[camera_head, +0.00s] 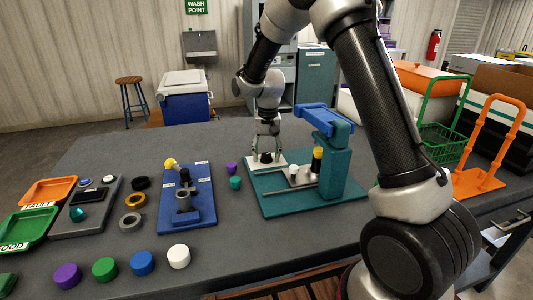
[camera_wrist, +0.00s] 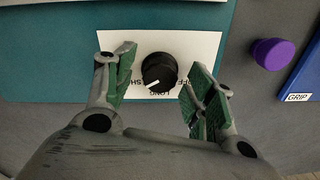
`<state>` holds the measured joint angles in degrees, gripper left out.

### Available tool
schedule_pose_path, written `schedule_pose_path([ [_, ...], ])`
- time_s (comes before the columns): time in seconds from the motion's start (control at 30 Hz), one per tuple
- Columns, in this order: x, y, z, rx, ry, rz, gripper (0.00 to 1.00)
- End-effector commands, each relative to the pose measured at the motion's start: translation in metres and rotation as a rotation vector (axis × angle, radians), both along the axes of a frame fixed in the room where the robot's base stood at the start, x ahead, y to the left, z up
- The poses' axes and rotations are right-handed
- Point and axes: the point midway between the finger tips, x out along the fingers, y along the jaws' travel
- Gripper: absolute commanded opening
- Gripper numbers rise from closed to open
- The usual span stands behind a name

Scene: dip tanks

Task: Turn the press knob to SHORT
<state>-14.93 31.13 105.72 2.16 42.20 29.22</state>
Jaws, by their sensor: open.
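The press knob (camera_wrist: 158,70) is black and round, with a white pointer line, on a white label plate (camera_wrist: 196,45). The plate lies on the teal press base (camera_head: 275,205). The printed words appear upside down in the wrist view and are partly covered: OFF right, LONG below, SHORT left. The pointer slants to the lower left, between LONG and SHORT; I cannot tell its exact setting. My gripper (camera_wrist: 158,92) is open, its green-padded fingers on either side of the knob with gaps. In the head view my gripper (camera_head: 266,148) points down over the plate.
The teal press (camera_head: 335,165) with a blue top lever (camera_head: 322,118) stands just right of my gripper. A purple cap (camera_wrist: 273,54) and a blue fixture board (camera_head: 187,205) lie to the left in the head view. Several loose caps lie on the front left table.

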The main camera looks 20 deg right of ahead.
Motion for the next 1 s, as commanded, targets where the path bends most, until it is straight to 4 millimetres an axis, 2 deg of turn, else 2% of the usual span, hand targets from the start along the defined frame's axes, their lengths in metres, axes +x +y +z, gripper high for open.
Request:
schedule_pose_path([
  [0.13, 0.000, 0.000, 0.003, 0.000, 0.000, 0.000, 0.55],
  [0.23, 0.000, 0.000, 0.013, 0.000, -0.002, 0.000, 0.55],
  [0.5, 0.000, -0.002, 0.072, 0.001, -0.004, 0.000, 0.55],
  [0.7, 0.000, -0.003, 0.107, 0.000, -0.002, 0.000, 0.55],
  [0.83, -0.001, -0.003, 0.118, 0.001, -0.001, 0.000, 0.55],
  [1.0, -0.001, -0.004, 0.120, 0.000, 0.000, 0.000, 0.55],
])
